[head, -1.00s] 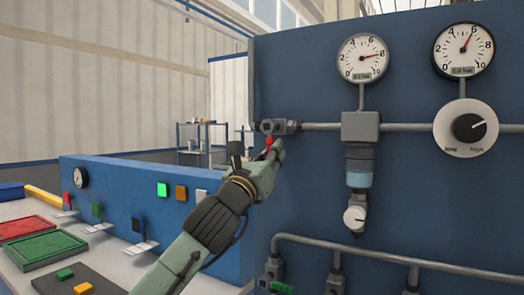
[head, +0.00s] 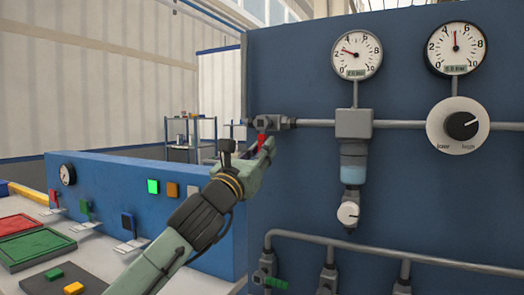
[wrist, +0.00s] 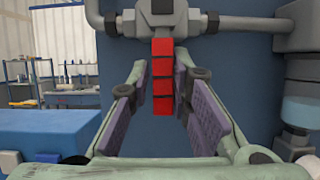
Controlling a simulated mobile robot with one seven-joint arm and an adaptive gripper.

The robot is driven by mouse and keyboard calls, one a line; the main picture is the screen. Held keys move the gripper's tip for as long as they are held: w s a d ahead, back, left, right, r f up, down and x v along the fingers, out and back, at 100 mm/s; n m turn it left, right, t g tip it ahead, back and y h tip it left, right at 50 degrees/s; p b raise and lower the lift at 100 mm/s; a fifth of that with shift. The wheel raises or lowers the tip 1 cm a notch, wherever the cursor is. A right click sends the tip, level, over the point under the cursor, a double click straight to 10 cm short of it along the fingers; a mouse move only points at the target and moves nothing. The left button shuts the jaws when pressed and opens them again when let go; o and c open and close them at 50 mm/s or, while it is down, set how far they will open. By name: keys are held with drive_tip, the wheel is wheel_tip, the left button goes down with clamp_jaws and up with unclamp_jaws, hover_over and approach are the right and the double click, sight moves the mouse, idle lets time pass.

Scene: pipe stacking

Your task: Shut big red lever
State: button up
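The big red lever (wrist: 162,76) hangs straight down from a grey valve (wrist: 163,15) on the pipe in the wrist view. In the head view the lever (head: 262,142) shows as a small red piece below the valve (head: 270,122), partly hidden by my gripper (head: 262,152). In the wrist view my gripper (wrist: 172,100) has its two purple-padded fingers apart, one on each side of the lever. Gaps show between the lever and both pads.
The blue panel (head: 400,210) carries two gauges, a left one (head: 355,51) and a right one (head: 456,48), and a regulator knob (head: 458,126). A lower pipe (head: 380,256) has several small valves. A low blue console (head: 110,195) stands at left.

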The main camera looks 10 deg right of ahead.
drive_tip(key=o, duration=0.3)
drive_tip(key=shift+s, duration=0.1)
drive_tip(key=v, duration=1.1)
drive_tip(key=shift+s+a+f, duration=0.15)
drive_tip(key=shift+s+a, duration=0.05)
drive_tip(key=shift+s, duration=0.15)
